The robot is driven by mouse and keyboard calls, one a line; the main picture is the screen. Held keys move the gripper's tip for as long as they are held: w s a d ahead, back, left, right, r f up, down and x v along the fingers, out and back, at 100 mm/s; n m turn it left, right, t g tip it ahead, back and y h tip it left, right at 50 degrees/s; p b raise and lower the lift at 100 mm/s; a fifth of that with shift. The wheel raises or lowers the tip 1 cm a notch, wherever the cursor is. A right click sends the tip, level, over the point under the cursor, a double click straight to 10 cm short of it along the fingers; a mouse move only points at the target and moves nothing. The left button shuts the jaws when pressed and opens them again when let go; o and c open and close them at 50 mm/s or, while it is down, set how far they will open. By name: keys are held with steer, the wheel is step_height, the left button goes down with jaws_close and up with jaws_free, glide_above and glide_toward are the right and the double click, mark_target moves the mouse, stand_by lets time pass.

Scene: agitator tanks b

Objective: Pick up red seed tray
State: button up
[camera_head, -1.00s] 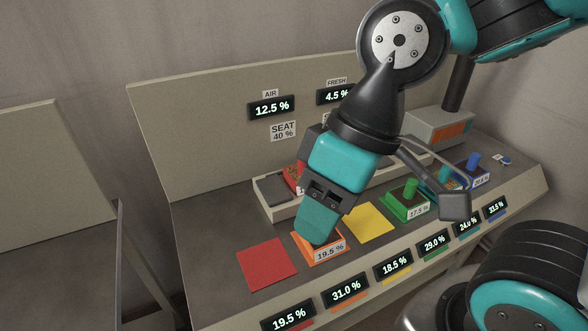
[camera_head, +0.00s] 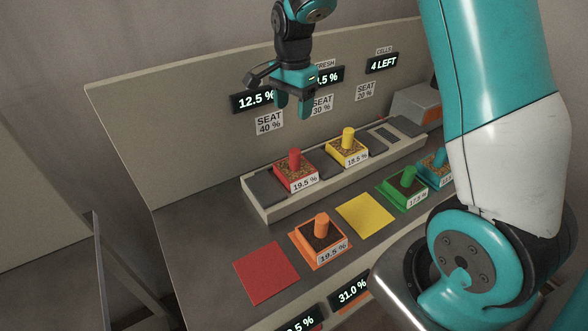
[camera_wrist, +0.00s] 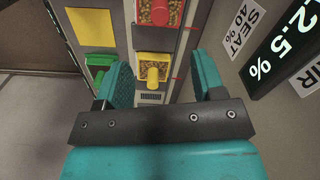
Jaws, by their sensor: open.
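In the wrist view the red tray (camera_wrist: 160,13) is at the top, cut by the frame edge, and the yellow tray (camera_wrist: 153,68) shows between the fingers, farther off. My gripper (camera_head: 292,108) is open and empty, fingers down, above the rack near the back panel. It is clear of both trays.
An orange tray (camera_head: 320,236) stands on its pad in front of the rack. A red pad (camera_head: 266,273) and a yellow pad (camera_head: 366,215) are bare. Green (camera_head: 403,188) and teal (camera_head: 436,167) trays stand to the right. The back panel (camera_head: 180,126) rises behind the rack.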

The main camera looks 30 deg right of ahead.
mark_target(294, 160)
step_height(294, 160, down, 12)
steer(key=p, duration=0.3)
steer(key=shift+d, duration=0.1)
steer(key=shift+d+f+p, duration=0.15)
steer(key=shift+f+p, duration=1.45)
steer(key=shift+f, duration=1.1)
steer(key=c, duration=1)
steer(key=shift+c, duration=0.6)
steer(key=shift+w+r, duration=0.1)
steer(key=shift+r, duration=0.05)
